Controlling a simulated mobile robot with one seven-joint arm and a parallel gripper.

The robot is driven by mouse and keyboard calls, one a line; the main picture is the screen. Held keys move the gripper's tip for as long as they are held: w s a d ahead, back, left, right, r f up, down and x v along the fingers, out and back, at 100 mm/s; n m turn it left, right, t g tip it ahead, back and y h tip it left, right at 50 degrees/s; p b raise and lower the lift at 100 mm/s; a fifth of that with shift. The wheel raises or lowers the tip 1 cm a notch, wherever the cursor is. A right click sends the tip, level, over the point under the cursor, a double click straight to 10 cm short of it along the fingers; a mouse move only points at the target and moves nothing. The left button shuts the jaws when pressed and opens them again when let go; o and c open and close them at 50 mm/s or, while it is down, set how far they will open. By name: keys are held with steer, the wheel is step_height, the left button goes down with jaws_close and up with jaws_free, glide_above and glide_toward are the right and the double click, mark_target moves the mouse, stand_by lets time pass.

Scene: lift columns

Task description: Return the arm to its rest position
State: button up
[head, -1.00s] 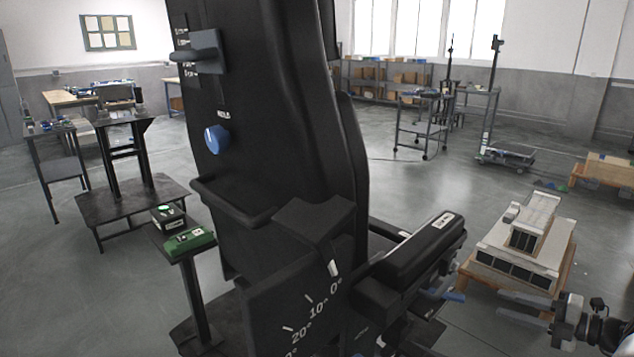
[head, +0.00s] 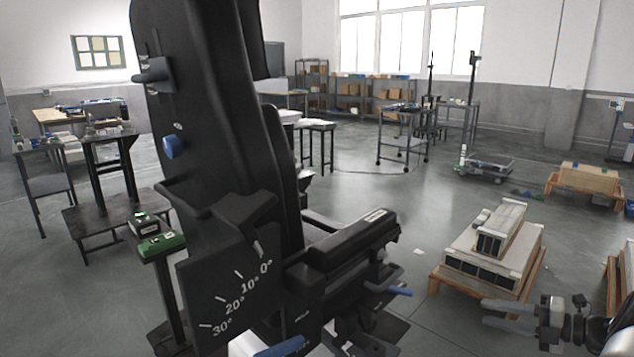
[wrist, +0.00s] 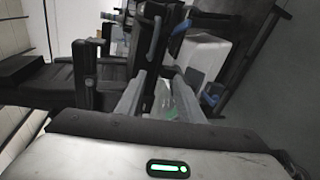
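My gripper (head: 485,314) shows at the lower right in the head view, with my arm reaching in from the right edge. Its two fingers point left and stand apart, with nothing seen between them there. In the wrist view my gripper (wrist: 158,84) also has its fingers apart. Blurred grey and greenish things show beyond the fingers, and I cannot tell what they are. A tall black chair (head: 215,120) with an angle scale and a blue knob (head: 173,147) stands left of my gripper, apart from it.
A wooden pallet with grey-white blocks (head: 497,238) is just behind my gripper. Beside the chair, a green box (head: 161,244) sits on a post. A cart (head: 403,135) and shelves (head: 365,95) stand farther back. Open floor (head: 380,195) lies between chair and pallet.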

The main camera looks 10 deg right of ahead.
steer(key=w+a+r+n+g, duration=0.25)
steer(key=a+r+n, duration=0.3)
steer(key=a, duration=0.35)
steer(key=w+a+r+n+g, duration=0.2)
steer(key=a+r+n+g, duration=0.25)
steer(key=a+n, duration=0.35)
steer(key=s+a+r+n+g+h+p, duration=0.1)
steer(key=s+a+r+n+h, duration=0.2)
steer(key=a+r+n, duration=0.35)
steer(key=s+a+r+n+g+h, duration=0.1)
steer(key=s+a+r+n+h, duration=0.2)
steer(key=a+n, duration=0.7)
steer(key=s+a+r+n+t+h, duration=0.1)
steer(key=s+a+r+n+h, duration=0.1)
steer(key=s+a+r+n, duration=0.5)
steer(key=s+f+n+t+h+b, duration=0.1)
steer(key=s+f+n, duration=0.25)
steer(key=s, duration=0.35)
steer(key=s+f+n+t+h, duration=0.1)
steer(key=s+f+n, duration=0.1)
steer(key=s+n, duration=0.35)
step_height(320, 180, up, 21)
steer(key=s+m+p, duration=0.1)
steer(key=p, duration=1.9)
steer(key=shift+d, duration=0.45)
